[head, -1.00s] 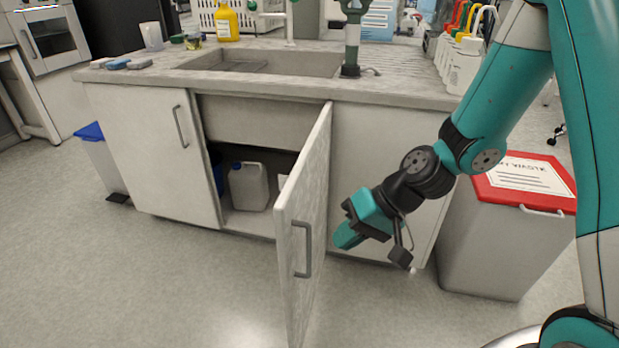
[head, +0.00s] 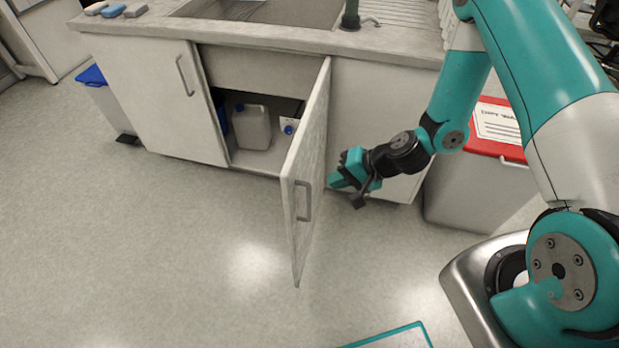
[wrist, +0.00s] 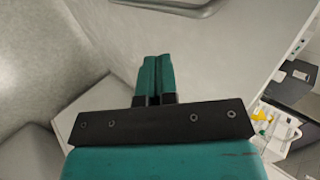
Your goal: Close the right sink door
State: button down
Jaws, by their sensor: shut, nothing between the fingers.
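The right sink door (head: 313,150) stands swung wide open from the sink cabinet, its free edge toward me. Its grey bar handle (head: 303,201) is on the outer face, near the free edge. My gripper (head: 334,181) is shut and empty, just right of the door, on the handle side. In the wrist view the shut teal fingers (wrist: 154,76) point at the pale door panel (wrist: 215,45), with the handle (wrist: 180,7) at the top edge. I cannot tell whether the fingertips touch the door.
The left sink door (head: 155,95) is closed. A white canister (head: 252,128) stands inside the open cabinet. A red-lidded bin (head: 475,175) stands right of the cabinet, and a blue-lidded bin (head: 100,95) at its left. The floor in front is clear.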

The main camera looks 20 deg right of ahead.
aim_at(299, 188)
jog(key=a, duration=0.1)
jog(key=w+a+f, duration=0.1)
jog(key=a, duration=0.1)
jog(key=w+a+f, duration=0.1)
jog(key=shift+w+a+f+p, duration=0.15)
jog(key=shift+w+a+p, duration=0.1)
jog(key=shift+a+p, duration=0.15)
jog(key=shift+w+a, duration=0.35)
jog(key=shift+a, duration=0.2)
